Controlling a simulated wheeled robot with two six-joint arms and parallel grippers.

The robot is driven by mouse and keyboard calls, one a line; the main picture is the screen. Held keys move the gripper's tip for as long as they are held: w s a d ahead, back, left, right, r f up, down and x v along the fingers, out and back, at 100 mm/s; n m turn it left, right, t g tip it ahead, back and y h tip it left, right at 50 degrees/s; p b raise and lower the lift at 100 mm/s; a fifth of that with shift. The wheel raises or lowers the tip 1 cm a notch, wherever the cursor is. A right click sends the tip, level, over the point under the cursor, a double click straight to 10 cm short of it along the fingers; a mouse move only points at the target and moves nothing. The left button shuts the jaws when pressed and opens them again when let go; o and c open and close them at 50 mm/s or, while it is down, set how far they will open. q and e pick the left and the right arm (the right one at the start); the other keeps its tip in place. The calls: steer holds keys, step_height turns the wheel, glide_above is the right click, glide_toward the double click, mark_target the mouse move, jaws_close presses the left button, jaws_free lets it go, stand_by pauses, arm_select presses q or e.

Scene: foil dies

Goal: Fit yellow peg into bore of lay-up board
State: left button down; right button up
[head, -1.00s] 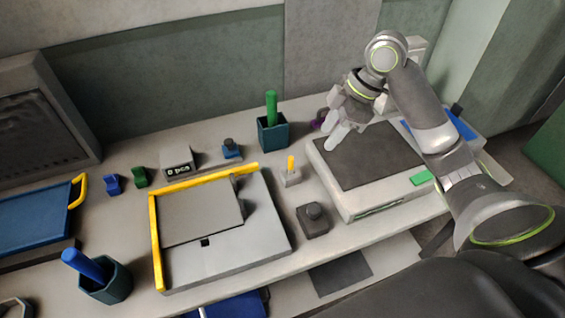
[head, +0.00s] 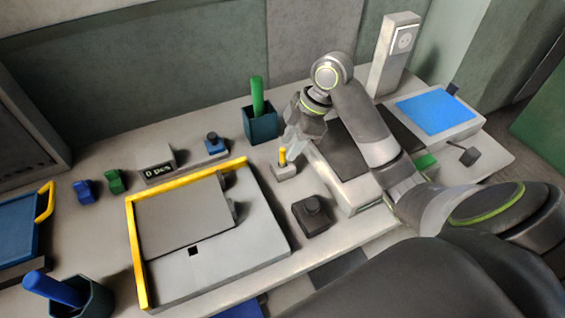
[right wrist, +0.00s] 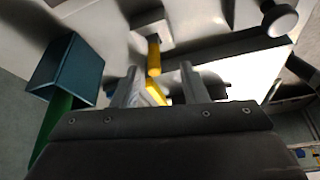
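The yellow peg (head: 282,155) stands upright in a small grey block (head: 285,171), right of the lay-up board. The lay-up board (head: 232,272) is a light grey plate with yellow strips along its left and back edges, a darker grey sheet on it and a small dark square bore (head: 194,251). My right gripper (head: 289,142) is beside the peg, close behind it. In the right wrist view its two fingers (right wrist: 160,88) are apart, with the peg (right wrist: 153,58) just beyond the gap and another yellow patch between them. Contact cannot be told. My left gripper is out of view.
A teal cup (head: 261,125) with a green rod stands behind the peg. A dark grey block with a knob (head: 311,217) is in front of it. A grey box with a dark top (head: 340,158) is right, partly hidden by my arm. Blue and green clips (head: 84,191) lie left.

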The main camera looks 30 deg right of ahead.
mark_target(284, 148)
steer(key=shift+w+x, duration=0.2)
steer(key=shift+x, duration=1.3)
steer(key=shift+w+x, duration=0.2)
steer(key=shift+x, duration=1.35)
steer(key=shift+r, duration=0.1)
jaws_close()
